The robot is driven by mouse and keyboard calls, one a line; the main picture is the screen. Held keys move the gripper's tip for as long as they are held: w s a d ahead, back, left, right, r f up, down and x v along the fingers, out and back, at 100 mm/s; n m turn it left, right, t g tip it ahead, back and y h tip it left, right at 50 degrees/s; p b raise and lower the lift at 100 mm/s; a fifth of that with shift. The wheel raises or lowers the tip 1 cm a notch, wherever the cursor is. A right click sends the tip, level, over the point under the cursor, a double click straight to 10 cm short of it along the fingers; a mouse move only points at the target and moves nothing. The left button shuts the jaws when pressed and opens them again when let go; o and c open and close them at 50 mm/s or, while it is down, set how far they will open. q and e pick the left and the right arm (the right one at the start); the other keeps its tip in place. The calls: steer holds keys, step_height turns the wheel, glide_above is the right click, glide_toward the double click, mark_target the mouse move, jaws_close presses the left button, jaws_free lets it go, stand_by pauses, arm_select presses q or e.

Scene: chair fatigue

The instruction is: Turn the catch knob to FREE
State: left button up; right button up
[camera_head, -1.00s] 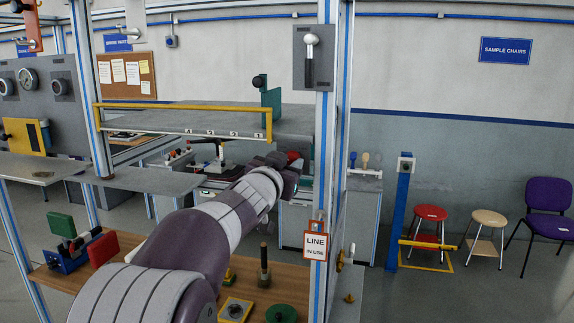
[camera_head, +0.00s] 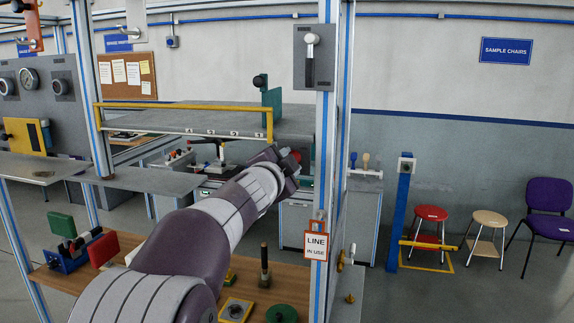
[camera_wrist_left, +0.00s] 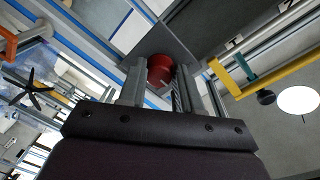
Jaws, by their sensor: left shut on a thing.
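The catch knob is a red round knob (camera_wrist_left: 160,68) on a grey plate in the left wrist view. A pale mark shows on its face. The fingers hide the knob's sides, and I cannot read a FREE marking. My right gripper is not in view.
A yellow rail (camera_head: 185,107) and grey shelf (camera_head: 210,120) lie above my left forearm. The blue-striped post (camera_head: 322,180) with its LINE IN USE tag (camera_head: 316,246) stands close right of the gripper. A wooden bench (camera_head: 180,268) with fixtures lies below.

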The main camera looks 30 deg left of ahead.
arm_select(q)
steer(key=shift+r+m+b, duration=0.1)
steer(key=shift+m+b, duration=0.55)
steer(key=shift+m, duration=3.55)
steer(key=shift+y, duration=0.4)
steer(key=o, duration=1)
steer(key=shift+d, duration=0.1)
steer(key=shift+o, duration=0.2)
steer(key=p+v, duration=0.1)
steer(key=v, duration=1.1)
steer(key=shift+s, duration=0.3)
steer(key=shift+s+r, duration=0.1)
steer(key=shift+r, duration=0.1)
